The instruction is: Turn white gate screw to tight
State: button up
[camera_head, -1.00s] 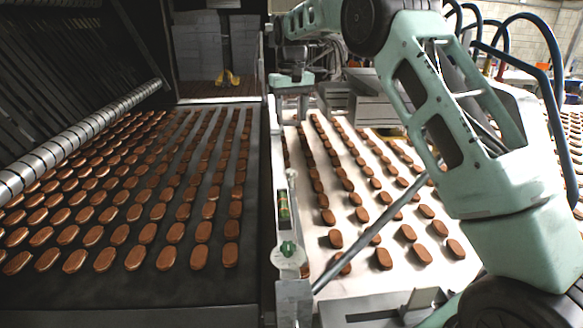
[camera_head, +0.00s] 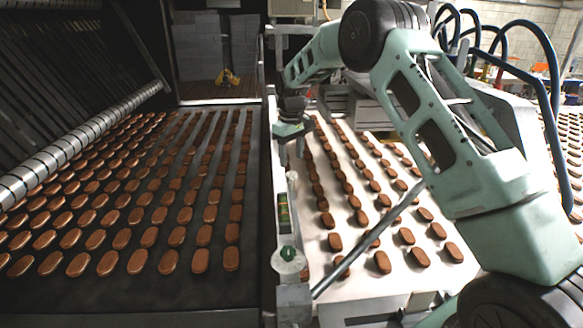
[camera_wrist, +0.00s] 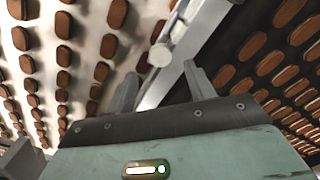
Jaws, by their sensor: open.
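A white round screw head (camera_wrist: 160,54) sits on the pale metal rail (camera_wrist: 182,58) in the wrist view. My gripper (camera_wrist: 160,78) is open and empty, its two grey fingers apart. The screw lies between the finger directions, just beyond the tips, and no contact shows. In the head view my gripper (camera_head: 291,152) hangs over the far part of the rail (camera_head: 292,185) between the two belts. I cannot clearly make out the screw there, close to the fingers.
A dark belt (camera_head: 75,295) with rows of brown biscuits lies left of the rail; a white belt (camera_head: 345,290) with more lies right. A green knob (camera_head: 288,253) and a green vial (camera_head: 284,213) sit nearer on the rail. A slanted metal rod (camera_head: 370,238) crosses the white belt.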

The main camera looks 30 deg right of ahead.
notch_tip(320, 180, down, 6)
jog(key=shift+r+p, duration=0.15)
jog(key=shift+p, duration=0.45)
jog(key=c, duration=1)
